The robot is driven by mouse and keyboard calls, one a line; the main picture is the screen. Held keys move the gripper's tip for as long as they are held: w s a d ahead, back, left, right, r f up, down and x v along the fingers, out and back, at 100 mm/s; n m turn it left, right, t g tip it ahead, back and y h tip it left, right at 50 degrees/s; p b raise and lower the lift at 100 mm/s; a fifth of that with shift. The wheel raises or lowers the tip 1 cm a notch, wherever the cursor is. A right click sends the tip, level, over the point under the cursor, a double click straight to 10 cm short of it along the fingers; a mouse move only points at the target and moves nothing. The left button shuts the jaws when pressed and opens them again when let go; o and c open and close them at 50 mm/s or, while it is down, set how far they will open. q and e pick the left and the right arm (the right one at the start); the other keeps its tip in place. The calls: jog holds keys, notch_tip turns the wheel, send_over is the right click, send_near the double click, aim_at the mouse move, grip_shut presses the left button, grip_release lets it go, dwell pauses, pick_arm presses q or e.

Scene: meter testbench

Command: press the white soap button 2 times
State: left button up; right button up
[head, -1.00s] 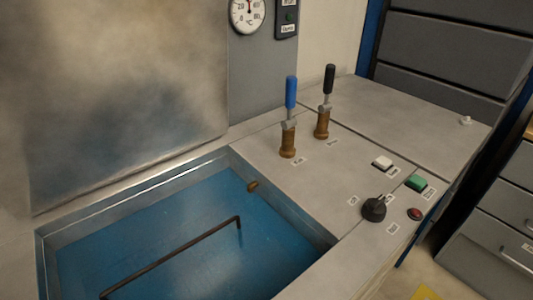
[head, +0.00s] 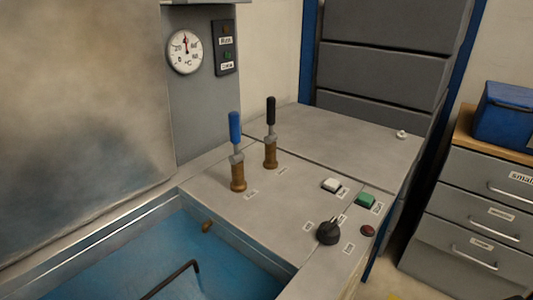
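The white button (head: 331,185) sits on the grey bench top, right of the middle of the head view. A small label lies at its lower right, too small to read. A green button (head: 366,201) is just right of it. Neither of my grippers shows in the head view, so nothing is seen touching the buttons.
A black rotary knob (head: 328,232) and a red button (head: 368,231) are nearer. A blue-handled valve (head: 236,150) and a black-handled valve (head: 270,133) stand to the left. A blue basin (head: 150,250) lies front left. Drawers (head: 470,215) are at right.

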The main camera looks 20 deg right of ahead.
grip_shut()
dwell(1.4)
